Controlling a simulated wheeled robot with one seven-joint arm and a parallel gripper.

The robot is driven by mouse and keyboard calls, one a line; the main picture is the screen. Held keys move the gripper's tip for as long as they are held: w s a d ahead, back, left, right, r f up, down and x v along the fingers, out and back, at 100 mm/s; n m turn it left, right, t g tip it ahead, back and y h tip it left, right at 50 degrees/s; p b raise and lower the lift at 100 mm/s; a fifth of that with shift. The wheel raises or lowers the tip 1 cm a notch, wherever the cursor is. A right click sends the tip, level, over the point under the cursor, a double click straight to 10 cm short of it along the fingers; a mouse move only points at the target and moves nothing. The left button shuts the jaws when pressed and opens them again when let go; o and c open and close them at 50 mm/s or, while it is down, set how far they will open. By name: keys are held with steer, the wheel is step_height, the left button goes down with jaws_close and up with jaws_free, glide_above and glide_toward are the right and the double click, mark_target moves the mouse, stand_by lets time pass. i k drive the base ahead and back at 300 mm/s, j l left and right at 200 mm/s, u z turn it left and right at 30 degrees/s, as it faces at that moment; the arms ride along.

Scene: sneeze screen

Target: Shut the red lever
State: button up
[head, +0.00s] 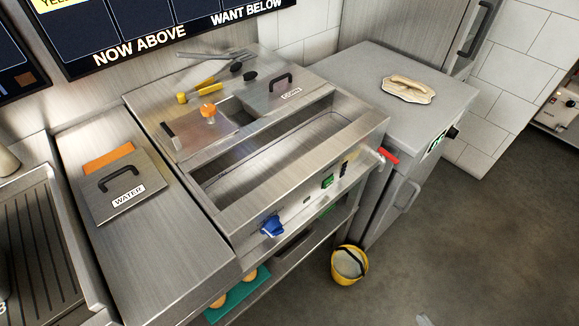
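The red lever (388,156) is a small bright red handle at the right end of the steel counter unit's front. It sticks out to the right from a pale fitting (377,152) and slopes slightly down. It lies close to the left side of the grey cabinet. I cannot make out my gripper in the head view. A small pale piece (423,320) shows at the bottom edge, but I cannot tell what it is.
The steel counter unit (225,215) has an open well, a blue knob (271,226) and green switches (328,181) on its front. A grey cabinet (350,75) stands right of the lever. A yellow bucket (349,266) is on the floor below. The floor at right is clear.

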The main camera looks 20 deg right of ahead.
mark_target(381, 151)
steer(key=k+l, duration=0.1)
steer(key=l, duration=1.5)
steer(key=k+u, duration=0.05)
